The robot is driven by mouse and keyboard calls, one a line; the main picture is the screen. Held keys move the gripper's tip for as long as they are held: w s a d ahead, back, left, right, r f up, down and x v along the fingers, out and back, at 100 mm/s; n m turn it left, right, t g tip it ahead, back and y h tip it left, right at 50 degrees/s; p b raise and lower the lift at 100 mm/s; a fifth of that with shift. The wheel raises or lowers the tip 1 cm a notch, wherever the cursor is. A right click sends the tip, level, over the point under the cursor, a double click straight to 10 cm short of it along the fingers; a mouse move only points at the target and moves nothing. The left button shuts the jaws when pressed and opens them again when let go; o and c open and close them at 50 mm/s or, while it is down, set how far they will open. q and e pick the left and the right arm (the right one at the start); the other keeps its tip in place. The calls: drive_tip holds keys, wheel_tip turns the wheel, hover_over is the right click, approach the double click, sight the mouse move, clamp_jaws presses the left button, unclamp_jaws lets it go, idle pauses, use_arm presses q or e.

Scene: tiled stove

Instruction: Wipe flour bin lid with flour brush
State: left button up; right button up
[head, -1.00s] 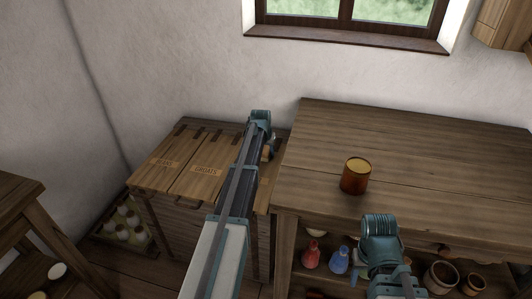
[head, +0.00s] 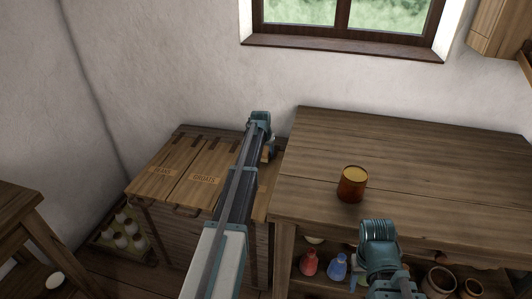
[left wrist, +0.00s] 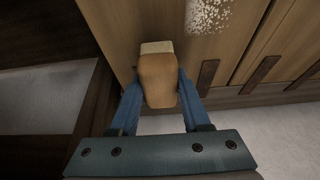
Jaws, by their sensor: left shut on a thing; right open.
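My left gripper (left wrist: 160,90) is shut on the flour brush (left wrist: 158,78), a wooden block with a pale end, in the left wrist view. The brush is over the flour bin lid (left wrist: 225,52), near its side edge and hinged rear. I cannot tell whether it touches the wood. A speckled white flour patch (left wrist: 208,14) lies on the lid, apart from the brush. In the head view my left gripper (head: 268,152) is above the rightmost bin; my arm hides much of that lid. My right gripper (head: 380,262) is before the table, its fingers hidden.
Two other lidded bins, one marked GROATS (head: 204,181), stand left of the flour bin. The wooden table (head: 430,175) stands close on the right with an amber cup (head: 352,185) on it. Bottles and pots fill the shelf below. The wall is close behind.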

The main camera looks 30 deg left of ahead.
use_arm(q)
drive_tip(key=shift+r+p, duration=2.05)
drive_tip(key=shift+r, duration=0.35)
wheel_tip(320, 180, up, 3)
drive_tip(key=p, duration=0.3)
drive_tip(key=shift+r, duration=0.1)
